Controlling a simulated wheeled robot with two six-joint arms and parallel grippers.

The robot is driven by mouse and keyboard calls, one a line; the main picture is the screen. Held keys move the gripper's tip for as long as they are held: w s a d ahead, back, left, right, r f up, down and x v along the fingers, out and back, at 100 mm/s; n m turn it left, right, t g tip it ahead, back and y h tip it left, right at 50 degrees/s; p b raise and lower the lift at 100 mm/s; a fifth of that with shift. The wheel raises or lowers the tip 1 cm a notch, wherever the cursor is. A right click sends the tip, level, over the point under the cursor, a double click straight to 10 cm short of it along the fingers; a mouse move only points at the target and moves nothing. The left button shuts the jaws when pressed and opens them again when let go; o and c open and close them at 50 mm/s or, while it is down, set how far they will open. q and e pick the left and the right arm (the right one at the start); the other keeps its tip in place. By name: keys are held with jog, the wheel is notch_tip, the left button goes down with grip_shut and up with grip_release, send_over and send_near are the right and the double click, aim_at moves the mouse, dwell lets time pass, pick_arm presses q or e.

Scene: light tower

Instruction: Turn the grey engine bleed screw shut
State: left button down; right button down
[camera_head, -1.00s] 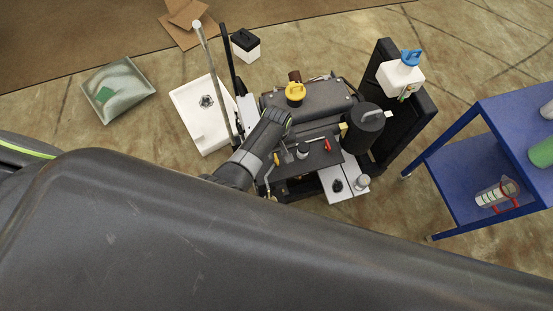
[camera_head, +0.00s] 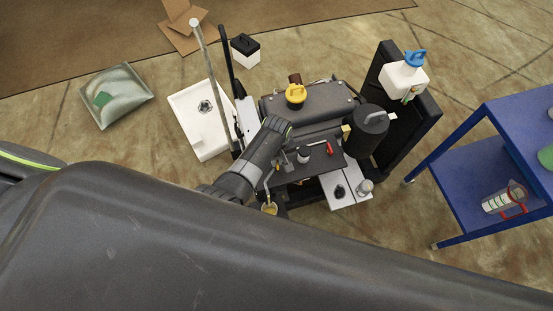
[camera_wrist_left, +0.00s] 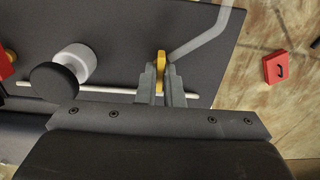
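The grey engine (camera_head: 318,120) stands in the middle of the head view. A small yellow piece (camera_wrist_left: 160,70), which looks like the bleed screw's grip, stands out from the engine's dark plate (camera_wrist_left: 122,30) in the left wrist view. My left gripper (camera_wrist_left: 161,84) has its two grey fingers close on either side of it and seems shut on it. In the head view my left gripper (camera_head: 281,163) is over the plate's left end, where my wrist hides part of it. The screw itself is not clear there. My right gripper is out of view.
A black knob (camera_wrist_left: 55,82) on a pale cylinder and a thin rod (camera_wrist_left: 110,91) are close to the fingers. A bent grey pipe (camera_wrist_left: 200,35) is just right of them. A blue cart (camera_head: 465,165) stands right of the engine; a white tray (camera_head: 190,112) lies left.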

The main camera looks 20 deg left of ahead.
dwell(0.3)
pick_arm(q)
jog(key=m+p, duration=0.2)
jog(key=m, duration=0.1)
jog(key=shift+r, duration=0.15)
jog(key=m+p, duration=0.2)
jog(key=m, duration=0.3)
jog(key=shift+m, duration=0.4)
jog(key=m+p, duration=0.1)
jog(key=m, duration=0.3)
jog(key=shift+m+p, duration=0.7)
jog(key=shift+m, duration=1.8)
jog(key=c, duration=1.6)
grip_release()
jog(key=shift+o, duration=0.2)
